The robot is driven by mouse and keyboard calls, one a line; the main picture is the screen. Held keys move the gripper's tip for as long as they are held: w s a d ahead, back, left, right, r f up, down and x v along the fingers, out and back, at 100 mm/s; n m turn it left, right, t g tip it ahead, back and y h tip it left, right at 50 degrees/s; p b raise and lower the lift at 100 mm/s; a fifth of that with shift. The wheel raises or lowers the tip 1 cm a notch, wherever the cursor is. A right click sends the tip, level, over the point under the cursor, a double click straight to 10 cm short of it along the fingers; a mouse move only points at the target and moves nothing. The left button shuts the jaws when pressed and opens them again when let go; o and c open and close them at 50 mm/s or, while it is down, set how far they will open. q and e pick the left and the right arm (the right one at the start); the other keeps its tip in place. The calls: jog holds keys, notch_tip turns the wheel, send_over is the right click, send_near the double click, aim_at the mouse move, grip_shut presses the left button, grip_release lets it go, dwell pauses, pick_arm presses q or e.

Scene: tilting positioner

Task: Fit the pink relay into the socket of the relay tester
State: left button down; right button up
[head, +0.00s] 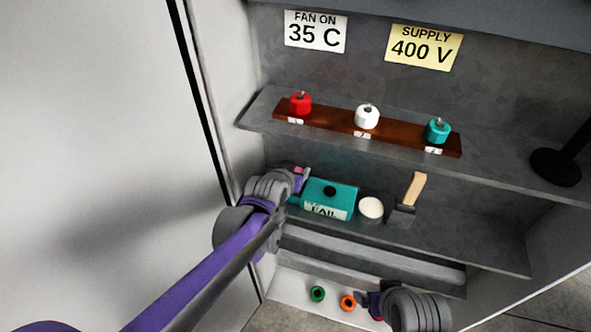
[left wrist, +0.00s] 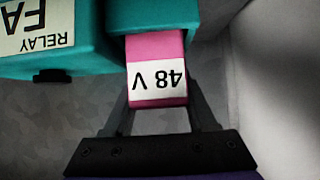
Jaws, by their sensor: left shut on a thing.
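The teal relay tester (head: 330,193) stands on the middle shelf with a black knob on top. Its front label appears to read FAIL. In the left wrist view its teal body (left wrist: 60,48) fills the upper left, beside a teal block (left wrist: 163,15). The pink relay (left wrist: 157,98) has a white 48 V label. My left gripper (head: 300,180) is shut on it at the tester's left side. In the left wrist view the relay's far end meets the teal block's edge; how deep it sits is hidden. My right gripper (head: 370,301) is low at the bottom, small and partly hidden by its wrist.
A white round tub (head: 371,208) and a wooden-handled tool (head: 411,200) stand right of the tester. Red, white and teal knobs line a brown rail (head: 335,125) above. Green (head: 317,294) and orange rings (head: 347,303) lie below. The cabinet's left wall is close to my left gripper.

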pick_arm(q)
jog(key=shift+f, duration=0.2)
jog(key=shift+c, duration=1)
grip_release()
jog(key=shift+r, duration=0.15)
jog(key=shift+s+r, duration=0.1)
jog(key=shift+r, duration=0.1)
jog(key=p+v, duration=0.2)
jog(key=v, duration=1)
jog(key=s+a+f+n+g+y, duration=0.1)
jog(key=s+a+f+g, duration=0.1)
jog(key=s+a+f, duration=0.2)
jog(key=s+a+f+n+g+y, duration=0.1)
jog(key=s+a+f, duration=0.3)
jog(key=s, duration=0.6)
jog(key=s+a+f+n+g+y, duration=0.1)
jog(key=s+a+f+g, duration=0.1)
jog(key=s+a+f, duration=0.2)
jog(key=s+a, duration=0.2)
jog(key=s, duration=0.1)
jog(key=shift+a+n+g, duration=0.3)
jog(key=shift+a, duration=0.05)
